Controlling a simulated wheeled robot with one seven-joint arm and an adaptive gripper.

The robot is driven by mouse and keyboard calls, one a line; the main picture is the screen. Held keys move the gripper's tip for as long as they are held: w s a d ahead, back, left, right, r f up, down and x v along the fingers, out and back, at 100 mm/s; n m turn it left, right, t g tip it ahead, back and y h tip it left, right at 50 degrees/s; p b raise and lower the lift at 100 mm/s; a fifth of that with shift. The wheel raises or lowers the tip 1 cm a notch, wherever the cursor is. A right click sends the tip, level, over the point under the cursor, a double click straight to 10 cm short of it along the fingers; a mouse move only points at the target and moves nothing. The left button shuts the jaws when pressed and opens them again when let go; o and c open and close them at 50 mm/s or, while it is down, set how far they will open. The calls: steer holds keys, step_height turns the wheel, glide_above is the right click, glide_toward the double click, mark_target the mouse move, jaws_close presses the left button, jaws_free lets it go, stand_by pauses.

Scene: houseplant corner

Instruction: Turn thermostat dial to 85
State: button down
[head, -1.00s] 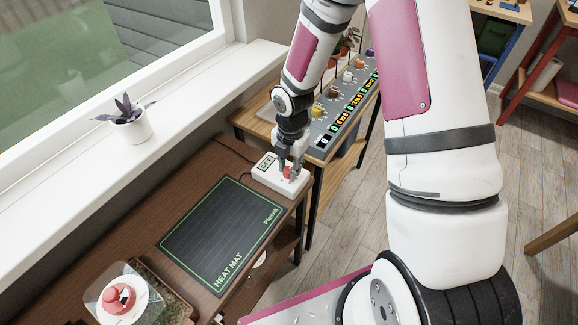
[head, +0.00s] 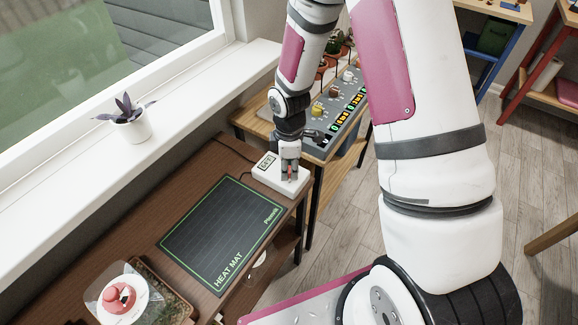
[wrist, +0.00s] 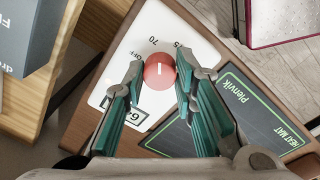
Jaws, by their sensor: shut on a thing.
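The thermostat is a white box (head: 274,186) at the far right corner of the brown table, with a small display (head: 265,162). The wrist view shows its printed face (wrist: 125,47) with "70" left of the dial and another number, partly covered, to the right. The red dial (wrist: 159,73) carries a white line, near upright in that view. My gripper (wrist: 159,80) is shut on the dial, its teal fingers on opposite sides. In the head view the gripper (head: 289,176) points down onto the box. The display is upside down in the wrist view, and I cannot read it surely.
A black heat mat (head: 222,232) lies beside the thermostat. A potted purple plant (head: 130,122) stands on the windowsill. A grey panel with knobs and displays (head: 338,113) sits on a wooden stand behind. A white plate with a red item (head: 112,305) is at the front left.

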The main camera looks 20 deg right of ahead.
steer(key=m, duration=1.4)
steer(key=shift+a+m, duration=0.1)
steer(key=shift+m, duration=0.2)
steer(key=m, duration=0.6)
steer(key=shift+g, duration=0.3)
steer(key=m+p, duration=0.1)
steer(key=m, duration=0.5)
steer(key=shift+m, duration=0.3)
steer(key=c, duration=1.3)
jaws_free()
steer(key=shift+w, duration=0.1)
